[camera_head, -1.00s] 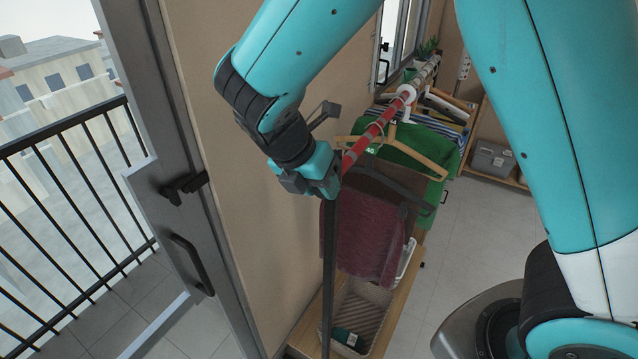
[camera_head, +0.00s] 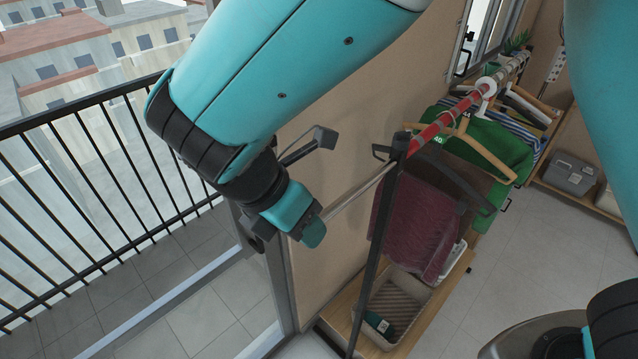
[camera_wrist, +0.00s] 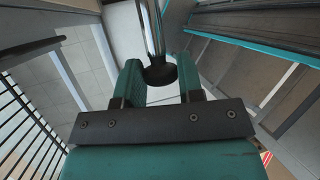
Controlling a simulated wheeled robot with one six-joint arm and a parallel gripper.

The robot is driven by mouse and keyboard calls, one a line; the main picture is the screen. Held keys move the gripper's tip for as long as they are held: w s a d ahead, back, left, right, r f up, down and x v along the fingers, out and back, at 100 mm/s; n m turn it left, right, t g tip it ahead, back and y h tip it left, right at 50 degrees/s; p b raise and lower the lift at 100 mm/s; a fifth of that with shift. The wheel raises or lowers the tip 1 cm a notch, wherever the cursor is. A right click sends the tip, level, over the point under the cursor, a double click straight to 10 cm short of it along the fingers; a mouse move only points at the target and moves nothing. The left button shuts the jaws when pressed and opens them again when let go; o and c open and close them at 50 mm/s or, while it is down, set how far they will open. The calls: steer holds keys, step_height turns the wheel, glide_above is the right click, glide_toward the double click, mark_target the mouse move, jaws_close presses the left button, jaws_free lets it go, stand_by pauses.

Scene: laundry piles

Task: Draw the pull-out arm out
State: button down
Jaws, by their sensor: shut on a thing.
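The pull-out arm (camera_head: 358,191) is a thin silver rod. It extends from the top of the black rack post (camera_head: 374,255) down-left to my gripper (camera_head: 310,228). In the wrist view the rod (camera_wrist: 151,28) ends in a dark round knob (camera_wrist: 160,73) between the two teal fingers of my gripper (camera_wrist: 162,86). My gripper is shut on this end. In the head view the knob is hidden by the fingers. The red-striped rail (camera_head: 450,116) continues from the post toward the back right.
A maroon towel (camera_head: 415,225), a green garment (camera_head: 500,145) and wooden hangers hang along the rail. A basket (camera_head: 400,300) stands on the low wooden shelf below. A balcony with black railing (camera_head: 100,190) is at left. Grey floor (camera_head: 545,250) is open at right.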

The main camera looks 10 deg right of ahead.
steer(key=shift+s+a, duration=0.2)
steer(key=shift+a, duration=0.05)
